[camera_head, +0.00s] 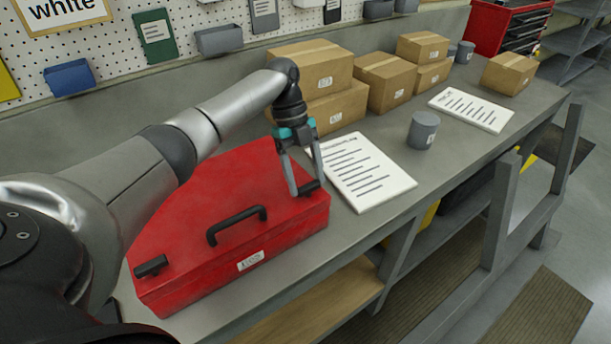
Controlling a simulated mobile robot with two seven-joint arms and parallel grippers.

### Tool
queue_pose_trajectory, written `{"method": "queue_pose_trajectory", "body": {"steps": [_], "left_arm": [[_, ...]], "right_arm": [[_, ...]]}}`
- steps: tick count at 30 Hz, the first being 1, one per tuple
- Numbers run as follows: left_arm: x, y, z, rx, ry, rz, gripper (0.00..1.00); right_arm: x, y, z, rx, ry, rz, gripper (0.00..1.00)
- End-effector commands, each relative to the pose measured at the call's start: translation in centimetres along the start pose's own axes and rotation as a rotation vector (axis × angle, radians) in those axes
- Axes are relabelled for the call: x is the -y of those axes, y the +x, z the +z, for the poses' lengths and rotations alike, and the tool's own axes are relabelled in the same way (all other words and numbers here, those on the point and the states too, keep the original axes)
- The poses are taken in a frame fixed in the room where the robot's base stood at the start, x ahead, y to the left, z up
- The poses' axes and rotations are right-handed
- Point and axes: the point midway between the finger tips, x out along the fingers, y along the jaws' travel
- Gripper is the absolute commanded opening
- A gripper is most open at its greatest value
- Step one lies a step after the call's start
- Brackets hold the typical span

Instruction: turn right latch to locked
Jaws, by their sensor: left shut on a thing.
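A red case (188,258) lies on the grey workbench, with a black carry handle (237,225) on its top near the front edge. The right latch (311,187) is a small black piece at the case's right front corner. The left latch (151,266) is a similar black piece at the left front corner. My left gripper (304,191) reaches down from above, with its fingers around the right latch and shut on it, partly hiding it. My right gripper does not show.
White printed sheets (362,172) lie right of the case, close to the gripper. A grey cylinder (423,130) and several cardboard boxes (384,80) stand farther back on the workbench (455,148). A pegboard with bins is behind.

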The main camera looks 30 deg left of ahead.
Motion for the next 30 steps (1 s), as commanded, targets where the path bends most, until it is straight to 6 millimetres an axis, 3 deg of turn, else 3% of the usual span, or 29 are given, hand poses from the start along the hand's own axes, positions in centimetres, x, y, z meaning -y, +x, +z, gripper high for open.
{"method": "queue_pose_trajectory", "body": {"steps": [1,8,18,23,30], "left_arm": [[0.0,0.0,0.0,0.001,0.005,0.0,0.73],[0.0,0.0,0.0,0.0,0.002,0.0,0.99],[0.0,-0.6,0.0,0.001,0.0,-0.001,1.0],[0.1,-3.0,0.1,0.002,0.0,-0.005,1.0],[0.1,-8.5,0.0,0.001,0.001,-0.005,1.0]], "right_arm": [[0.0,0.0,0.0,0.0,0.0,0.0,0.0],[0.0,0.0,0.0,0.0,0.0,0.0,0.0],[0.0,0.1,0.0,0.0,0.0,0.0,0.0],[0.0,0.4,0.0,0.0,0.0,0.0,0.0],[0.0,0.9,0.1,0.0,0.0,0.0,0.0]]}}
